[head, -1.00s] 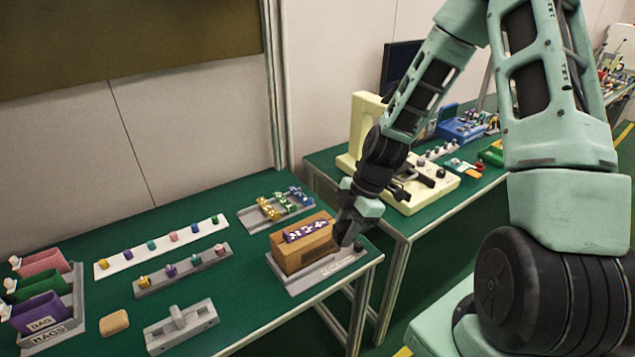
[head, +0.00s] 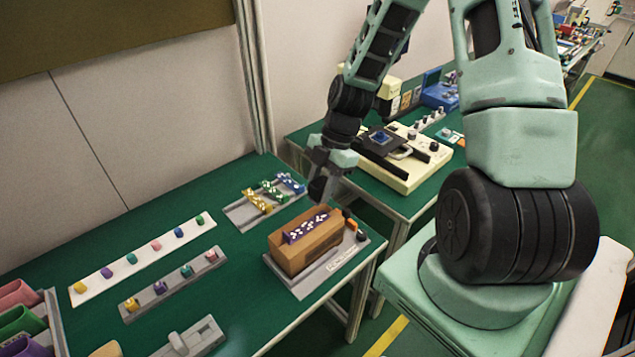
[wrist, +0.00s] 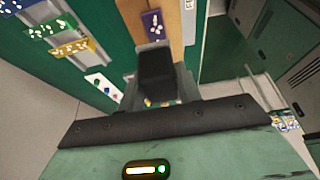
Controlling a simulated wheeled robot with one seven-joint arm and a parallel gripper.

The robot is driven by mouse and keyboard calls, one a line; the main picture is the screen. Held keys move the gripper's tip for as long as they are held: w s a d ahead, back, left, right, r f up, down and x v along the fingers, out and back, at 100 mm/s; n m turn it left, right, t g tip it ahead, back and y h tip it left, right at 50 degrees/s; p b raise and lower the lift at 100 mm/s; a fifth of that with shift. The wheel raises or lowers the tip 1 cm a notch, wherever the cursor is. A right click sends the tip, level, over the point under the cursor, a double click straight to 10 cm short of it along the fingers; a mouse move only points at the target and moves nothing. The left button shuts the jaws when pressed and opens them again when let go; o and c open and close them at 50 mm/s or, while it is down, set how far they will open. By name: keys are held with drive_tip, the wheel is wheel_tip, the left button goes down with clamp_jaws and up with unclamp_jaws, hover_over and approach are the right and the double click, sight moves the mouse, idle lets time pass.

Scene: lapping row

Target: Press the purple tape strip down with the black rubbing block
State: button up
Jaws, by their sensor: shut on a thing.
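The purple tape strip (head: 306,227) with white marks lies along the top of a brown box (head: 292,256). It also shows in the wrist view (wrist: 153,24), just beyond the block. My gripper (head: 318,186) is above the far edge of the box, apart from the strip. It is shut on the black rubbing block (wrist: 156,72), which fills the middle of the wrist view. In the head view the dark block blends with my dark fingers. Whether the strip lies fully flat cannot be told.
The box stands on a grey base (head: 318,277) with an orange piece (head: 351,224) and a black knob at its right end. A grey rack (head: 262,204) of yellow, green and blue pieces stands behind. A cream machine (head: 405,172) stands on the other table.

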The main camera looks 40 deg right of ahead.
sight(316, 220)
drive_tip(key=shift+f+b, duration=2.15)
drive_tip(key=shift+f, duration=0.85)
drive_tip(key=shift+f, duration=0.55)
drive_tip(key=shift+r, duration=0.15)
wheel_tip(316, 220, up, 7)
drive_tip(key=p, duration=0.6)
idle(0.5)
